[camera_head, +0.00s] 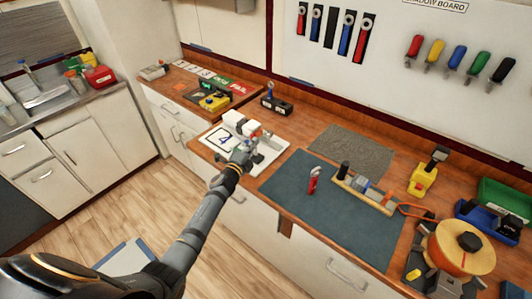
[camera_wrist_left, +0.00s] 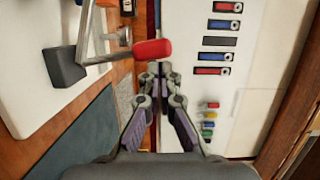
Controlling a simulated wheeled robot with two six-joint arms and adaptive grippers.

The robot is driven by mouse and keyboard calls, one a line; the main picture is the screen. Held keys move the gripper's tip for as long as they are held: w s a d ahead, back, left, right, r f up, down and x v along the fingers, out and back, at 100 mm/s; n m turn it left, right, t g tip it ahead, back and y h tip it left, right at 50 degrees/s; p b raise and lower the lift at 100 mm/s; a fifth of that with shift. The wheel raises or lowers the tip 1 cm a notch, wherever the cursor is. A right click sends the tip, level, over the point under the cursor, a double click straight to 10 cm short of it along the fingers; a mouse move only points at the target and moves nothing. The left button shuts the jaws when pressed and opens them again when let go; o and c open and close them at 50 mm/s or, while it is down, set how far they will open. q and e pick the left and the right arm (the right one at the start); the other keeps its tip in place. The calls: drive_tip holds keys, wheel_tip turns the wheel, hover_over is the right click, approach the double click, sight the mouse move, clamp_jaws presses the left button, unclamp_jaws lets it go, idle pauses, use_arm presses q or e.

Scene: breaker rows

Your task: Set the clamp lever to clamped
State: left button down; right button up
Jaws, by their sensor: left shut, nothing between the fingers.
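The clamp lever has a red grip (camera_wrist_left: 151,49) on a grey metal arm (camera_wrist_left: 100,59) in the left wrist view. The arm runs to a dark grey block (camera_wrist_left: 64,67) on a white plate (camera_wrist_left: 25,95). In the head view the white plate (camera_head: 273,153) lies on the bench, and my gripper partly hides the clamp. My left gripper (camera_head: 245,148) is over the plate, shut and empty. In the left wrist view its fingertips (camera_wrist_left: 158,68) are together just beside the red grip; I cannot tell if they touch. My right gripper is not in view.
A black device (camera_head: 276,105) stands behind the plate, near the wall. A dark mat (camera_head: 335,222) to the right carries a red-handled tool (camera_head: 314,179) and a rail of breakers (camera_head: 362,190). A grey mat (camera_head: 345,149) is bare. An orange reel (camera_head: 462,247) stands at the right.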

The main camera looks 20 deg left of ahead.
use_arm(q)
drive_tip(key=shift+w+a+f, duration=0.1)
drive_tip(key=shift+w+a, duration=0.2)
drive_tip(key=shift+a, duration=0.5)
drive_tip(key=shift+w+a, duration=0.3)
drive_tip(key=shift+a, duration=0.45)
drive_tip(key=shift+b, duration=0.3)
